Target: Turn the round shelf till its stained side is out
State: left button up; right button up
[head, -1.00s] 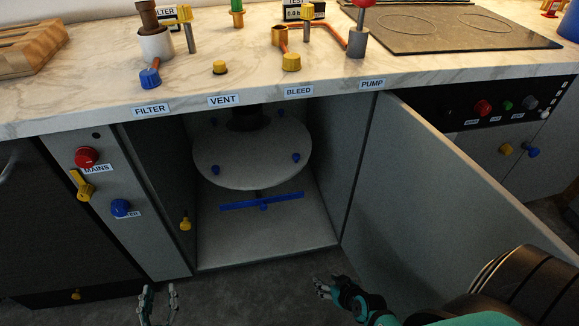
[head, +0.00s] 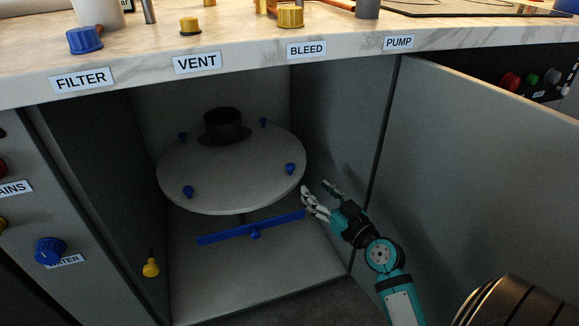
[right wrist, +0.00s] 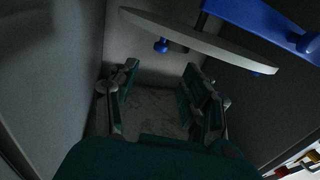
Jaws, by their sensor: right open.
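The round shelf (head: 235,180) is a grey disc inside the open cabinet. It has several small blue knobs near its rim and a dark cylinder (head: 223,128) at the back of its top. I see no clear stain on its visible face. A blue bar (head: 225,233) lies below it. My right gripper (head: 316,189) is open and empty, just right of the shelf's rim; whether it touches cannot be told. In the right wrist view the open fingers (right wrist: 161,80) show, with the shelf (right wrist: 215,45) and blue bar (right wrist: 262,22) at the upper right. My left gripper is out of view.
The cabinet's open door (head: 465,170) stands at the right, close to my right arm. A yellow knob (head: 151,268) is at the cabinet's left side. The counter edge (head: 250,57) with labels overhangs the opening. The cabinet floor (head: 265,275) in front is clear.

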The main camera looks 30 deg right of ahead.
aim_at(293, 170)
jog(key=w+b, duration=0.1)
jog(key=w, duration=1.1)
jog(key=shift+w+d+f+b, duration=0.1)
jog(key=shift+w+b, duration=0.25)
grip_shut()
jog(key=shift+w+f, duration=0.1)
jog(key=shift+f, duration=0.05)
